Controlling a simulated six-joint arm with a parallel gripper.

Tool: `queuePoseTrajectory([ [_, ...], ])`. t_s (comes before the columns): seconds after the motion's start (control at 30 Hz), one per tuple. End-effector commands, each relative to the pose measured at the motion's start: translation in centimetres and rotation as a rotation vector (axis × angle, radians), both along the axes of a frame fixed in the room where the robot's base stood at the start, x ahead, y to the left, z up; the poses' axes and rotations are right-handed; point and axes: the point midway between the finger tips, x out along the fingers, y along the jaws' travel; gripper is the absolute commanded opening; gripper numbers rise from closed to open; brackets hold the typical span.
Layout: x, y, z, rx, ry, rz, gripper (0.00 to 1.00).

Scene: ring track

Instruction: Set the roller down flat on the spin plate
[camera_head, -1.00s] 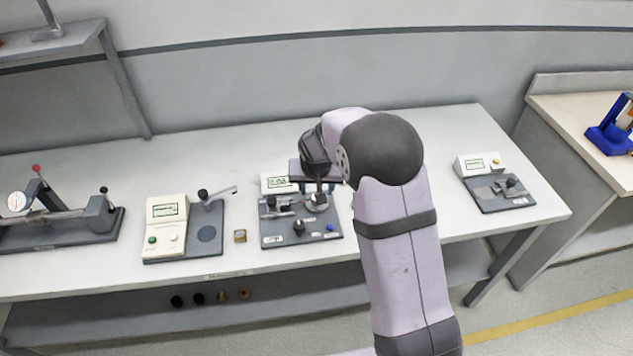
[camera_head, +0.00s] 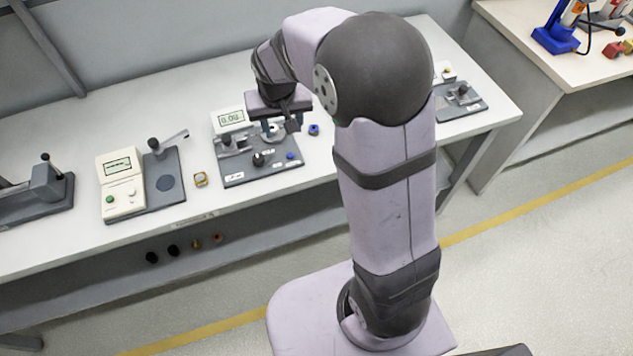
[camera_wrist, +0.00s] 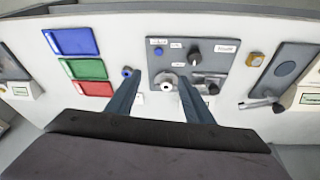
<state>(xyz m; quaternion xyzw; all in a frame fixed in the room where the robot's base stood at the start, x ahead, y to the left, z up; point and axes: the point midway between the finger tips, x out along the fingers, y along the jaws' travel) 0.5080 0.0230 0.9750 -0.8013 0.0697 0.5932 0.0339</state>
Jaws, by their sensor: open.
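My gripper (camera_wrist: 158,80) is open, fingers pointing down over the left part of a grey station plate (camera_wrist: 215,72). In the wrist view a silvery round piece (camera_wrist: 167,86) with a pale centre sits on that plate between and just beyond the fingertips, apparently untouched. It also shows under my gripper in the head view (camera_head: 273,131). I cannot tell whether this piece is the roller, the spin plate, or the roller lying flat on it. Nothing is visibly held. A small blue cylinder (camera_head: 313,129) stands on the table just beside the station.
The station has a display (camera_head: 229,118), a black knob (camera_head: 258,159) and a blue button (camera_head: 290,156). A small brass-coloured block (camera_head: 200,179) and another tester (camera_head: 120,185) stand to the left. Blue (camera_wrist: 70,42), green (camera_wrist: 90,69) and red (camera_wrist: 93,89) trays lie flat nearby.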

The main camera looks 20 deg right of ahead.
Motion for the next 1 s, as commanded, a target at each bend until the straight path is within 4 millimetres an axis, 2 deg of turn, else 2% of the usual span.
queuePoseTrajectory([
  [0.03, -2.4, -0.6, 0.0, 0.000, 0.030, 0.009, 0.47],
  [0.2, -11.0, -1.9, -0.8, 0.008, 0.146, 0.066, 0.47],
  [0.3, -15.6, -2.3, -1.4, 0.020, 0.206, 0.097, 0.47],
  [0.43, -20.1, -2.4, -2.1, 0.037, 0.262, 0.130, 0.47],
  [0.5, -21.5, -2.3, -2.4, 0.044, 0.280, 0.140, 0.47],
  [0.6, -22.6, -2.3, -2.6, 0.048, 0.293, 0.147, 0.47],
  [1.0, -22.7, -2.3, -2.6, 0.049, 0.297, 0.150, 0.47],
])
